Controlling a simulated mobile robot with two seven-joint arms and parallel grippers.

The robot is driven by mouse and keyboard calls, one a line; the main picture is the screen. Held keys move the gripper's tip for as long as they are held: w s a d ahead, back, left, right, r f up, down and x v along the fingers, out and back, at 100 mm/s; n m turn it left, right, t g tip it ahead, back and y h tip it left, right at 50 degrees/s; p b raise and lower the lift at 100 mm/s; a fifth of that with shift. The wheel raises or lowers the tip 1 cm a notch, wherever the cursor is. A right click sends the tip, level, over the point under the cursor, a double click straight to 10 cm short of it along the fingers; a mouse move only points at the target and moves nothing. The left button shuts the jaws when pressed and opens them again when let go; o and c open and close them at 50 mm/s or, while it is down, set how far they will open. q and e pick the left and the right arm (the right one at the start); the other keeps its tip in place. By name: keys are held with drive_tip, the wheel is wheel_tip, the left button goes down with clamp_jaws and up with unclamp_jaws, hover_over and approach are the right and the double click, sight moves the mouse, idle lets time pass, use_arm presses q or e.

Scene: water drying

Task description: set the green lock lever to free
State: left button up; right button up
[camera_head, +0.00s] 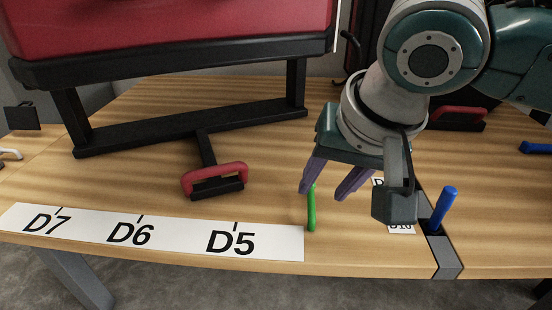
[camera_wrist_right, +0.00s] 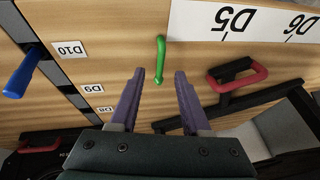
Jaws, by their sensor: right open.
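The green lock lever (camera_head: 311,210) stands up from the wooden table near its front edge, just right of the D5 end of the white label strip. It also shows in the right wrist view (camera_wrist_right: 160,58), beyond the fingertips and roughly between their lines. My right gripper (camera_head: 322,192) is open, with its two purple fingers pointing down at the lever. The left finger's tip overlaps the lever's top in the head view; I cannot tell whether they touch. In the right wrist view the gripper (camera_wrist_right: 160,75) has nothing between its fingers. My left gripper is not in view.
A blue lever (camera_head: 443,208) stands in a dark slot to the right, near the D10 label (camera_wrist_right: 70,49). A red handle (camera_head: 215,178) on a black frame lies behind D5. The white label strip (camera_head: 180,235) runs along the front edge. A red box (camera_head: 170,25) stands behind.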

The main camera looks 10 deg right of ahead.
sight(313, 203)
drive_tip(key=b+x, duration=0.2)
drive_tip(key=x, duration=0.2)
drive_tip(key=shift+w+f, duration=0.1)
drive_tip(key=shift+f, duration=0.1)
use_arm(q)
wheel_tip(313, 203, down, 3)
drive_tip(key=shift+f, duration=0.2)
use_arm(e)
clamp_jaws()
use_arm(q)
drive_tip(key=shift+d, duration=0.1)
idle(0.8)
